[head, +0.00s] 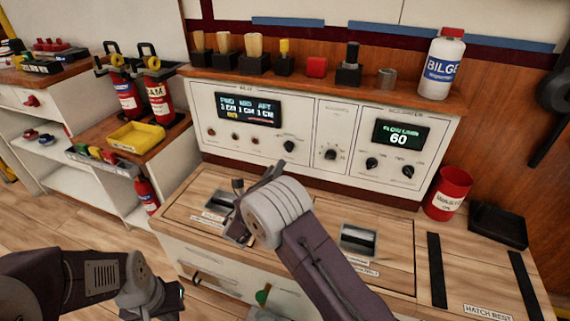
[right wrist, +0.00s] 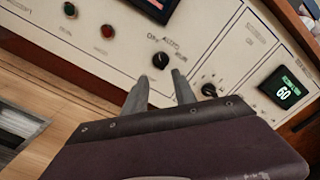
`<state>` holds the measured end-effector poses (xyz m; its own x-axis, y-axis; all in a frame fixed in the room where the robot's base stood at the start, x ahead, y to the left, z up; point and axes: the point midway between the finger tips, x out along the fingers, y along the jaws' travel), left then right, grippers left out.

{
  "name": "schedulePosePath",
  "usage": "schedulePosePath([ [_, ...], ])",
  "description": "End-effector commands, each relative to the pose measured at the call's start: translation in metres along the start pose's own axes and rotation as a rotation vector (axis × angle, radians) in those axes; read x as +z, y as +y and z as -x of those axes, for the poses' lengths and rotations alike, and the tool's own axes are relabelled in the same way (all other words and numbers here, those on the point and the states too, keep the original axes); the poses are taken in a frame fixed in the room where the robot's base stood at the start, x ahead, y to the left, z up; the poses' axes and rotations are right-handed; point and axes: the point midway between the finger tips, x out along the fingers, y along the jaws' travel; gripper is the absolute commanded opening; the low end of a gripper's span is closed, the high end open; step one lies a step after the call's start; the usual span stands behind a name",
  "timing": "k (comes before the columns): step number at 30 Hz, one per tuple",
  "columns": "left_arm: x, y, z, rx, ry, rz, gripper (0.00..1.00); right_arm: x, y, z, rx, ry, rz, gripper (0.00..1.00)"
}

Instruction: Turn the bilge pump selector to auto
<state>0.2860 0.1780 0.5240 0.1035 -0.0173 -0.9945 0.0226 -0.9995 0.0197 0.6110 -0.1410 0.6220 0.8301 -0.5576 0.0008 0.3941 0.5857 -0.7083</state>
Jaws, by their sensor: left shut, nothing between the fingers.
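The bilge pump selector is a small black knob (head: 289,146) at the lower right of the panel section with the blue-lit display. In the right wrist view the knob (right wrist: 160,60) sits below faint lettering, of which "OFF" and "AUTO" seem readable; its exact setting is too small to tell. My right gripper (right wrist: 158,76) has its two grey fingers apart, with nothing between them. Its tips point at the panel just short of the knob, one on each side of it; contact cannot be told. My left gripper (head: 180,292) is low at the left, shut and empty, away from the panel.
Another black knob (head: 330,154) and a green display (head: 400,135) reading 60 are to the right. A shelf above holds brushes and a white bilge bottle (head: 441,64). A red waste bin (head: 448,193) stands right on the wooden counter, which has recessed latches (head: 358,240).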

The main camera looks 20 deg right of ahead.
Motion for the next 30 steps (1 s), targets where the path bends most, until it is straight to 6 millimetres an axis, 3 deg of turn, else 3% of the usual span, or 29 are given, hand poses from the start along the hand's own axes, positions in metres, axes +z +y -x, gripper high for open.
schedulePosePath([
  [15,0.004,-0.001,-0.042,0.0,0.0,0.0,0.0,-0.002,0.0,-0.085,-0.004,0.003,-0.003,0.33],
  [25,0.004,-0.001,-0.042,0.0,0.0,0.0,0.0,0.0,-0.002,-0.091,-0.001,0.002,0.0,0.33],
  [28,0.004,-0.001,-0.042,0.0,0.0,0.0,0.0,0.0,-0.002,-0.091,-0.001,0.002,-0.001,0.05],
  [30,0.004,-0.001,-0.042,0.0,0.0,0.0,0.0,0.0,-0.002,-0.091,-0.001,0.002,-0.001,0.0],
])
